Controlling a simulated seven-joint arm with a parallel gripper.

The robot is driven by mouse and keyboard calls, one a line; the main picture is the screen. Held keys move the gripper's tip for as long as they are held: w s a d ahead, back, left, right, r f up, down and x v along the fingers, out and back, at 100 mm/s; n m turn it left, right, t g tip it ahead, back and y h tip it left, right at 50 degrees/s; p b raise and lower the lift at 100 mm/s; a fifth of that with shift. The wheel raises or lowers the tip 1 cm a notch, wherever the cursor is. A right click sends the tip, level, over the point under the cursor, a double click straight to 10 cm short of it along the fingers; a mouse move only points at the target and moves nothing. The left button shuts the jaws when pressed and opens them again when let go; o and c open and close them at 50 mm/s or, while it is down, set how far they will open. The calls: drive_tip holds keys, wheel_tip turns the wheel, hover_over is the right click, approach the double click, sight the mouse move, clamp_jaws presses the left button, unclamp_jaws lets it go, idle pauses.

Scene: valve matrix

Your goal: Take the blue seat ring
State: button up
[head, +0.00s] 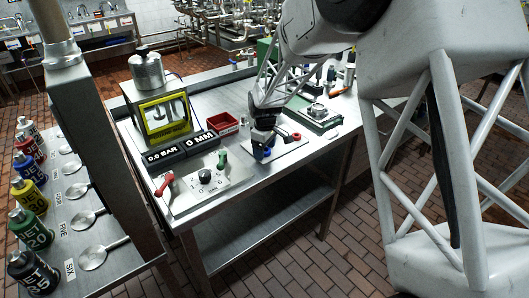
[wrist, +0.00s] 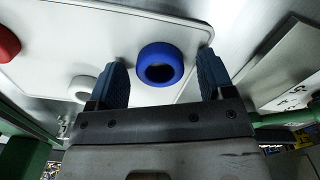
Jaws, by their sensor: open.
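The blue seat ring (wrist: 160,65) lies on a white mat (wrist: 115,40) in the wrist view, with its dark centre hole showing. My gripper (wrist: 165,80) is open, one finger on each side of the blue ring with gaps between, and holds nothing. In the head view my gripper (head: 260,150) is low over the mat on the steel bench, and part of the blue ring (head: 267,152) shows beside it. I cannot tell the exact height of the fingertips above the mat.
A white ring (wrist: 83,88) and a red ring (wrist: 8,43) lie on the same mat, to the left in the wrist view. In the head view a red tray (head: 222,123) stands left of my gripper, a green-edged plate (head: 315,117) to the right, and a dial panel (head: 205,180) nearer the front.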

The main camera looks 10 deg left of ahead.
drive_tip(key=c, duration=1)
drive_tip(key=shift+r, duration=0.15)
drive_tip(key=shift+r, duration=1.45)
drive_tip(key=shift+s+d+r, duration=0.1)
drive_tip(key=shift+s+r, duration=0.1)
drive_tip(key=shift+s, duration=0.05)
drive_tip(key=s+d, duration=0.1)
drive_tip(key=s, duration=0.3)
drive_tip(key=s+d+r, duration=0.1)
drive_tip(key=s+d, duration=0.1)
drive_tip(key=s, duration=0.3)
drive_tip(key=s+d, duration=0.2)
drive_tip(key=s, duration=0.3)
drive_tip(key=shift+s+d+r, duration=0.2)
drive_tip(key=shift+d, duration=0.05)
